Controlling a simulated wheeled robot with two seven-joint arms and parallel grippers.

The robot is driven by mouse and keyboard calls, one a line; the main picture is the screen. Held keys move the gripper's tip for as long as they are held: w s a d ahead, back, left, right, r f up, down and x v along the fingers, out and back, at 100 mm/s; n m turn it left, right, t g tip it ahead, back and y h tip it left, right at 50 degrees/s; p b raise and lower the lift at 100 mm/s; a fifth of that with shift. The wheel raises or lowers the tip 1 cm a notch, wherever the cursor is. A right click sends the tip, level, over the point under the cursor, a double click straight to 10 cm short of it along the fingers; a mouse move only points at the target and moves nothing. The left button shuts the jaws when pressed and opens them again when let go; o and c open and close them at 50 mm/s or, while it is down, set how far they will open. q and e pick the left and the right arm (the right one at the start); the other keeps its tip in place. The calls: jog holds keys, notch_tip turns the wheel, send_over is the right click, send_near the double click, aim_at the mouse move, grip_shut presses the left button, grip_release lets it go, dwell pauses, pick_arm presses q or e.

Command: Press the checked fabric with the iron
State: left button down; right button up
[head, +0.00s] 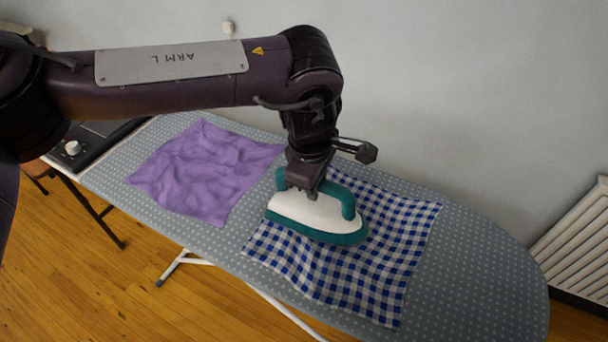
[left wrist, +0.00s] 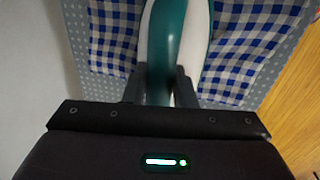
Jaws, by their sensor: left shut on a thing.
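The teal and white iron (head: 318,214) is over the left half of the blue-and-white checked fabric (head: 375,262) in the head view. Its soleplate is down at the cloth; whether it touches is hard to tell. My left gripper (head: 308,190) is shut on the iron's teal handle from above. In the left wrist view the handle (left wrist: 165,45) runs between the two fingers, with checked fabric (left wrist: 247,50) on both sides. The fabric lies on the board with a wavy, creased surface. Part of it is hidden under the iron and arm. My right gripper is not in view.
The grey dotted ironing board (head: 480,285) has bare room at its right end. A crumpled purple cloth (head: 195,175) lies left of the checked fabric. A dark unit with a white knob (head: 72,148) sits at the left end. A radiator (head: 580,240) stands at right by the wall.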

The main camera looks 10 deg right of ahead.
aim_at(343, 189)
pick_arm(q)
jog(key=shift+s+d+r, duration=0.1)
jog(key=shift+s+d, duration=0.4)
jog(key=shift+d, duration=0.25)
jog(key=shift+s+d+f, duration=0.1)
jog(key=shift+s+d, duration=0.35)
jog(key=shift+d, duration=0.3)
jog(key=shift+s+d+r, duration=0.1)
jog(key=shift+s+d, duration=0.4)
jog(key=shift+d, duration=0.25)
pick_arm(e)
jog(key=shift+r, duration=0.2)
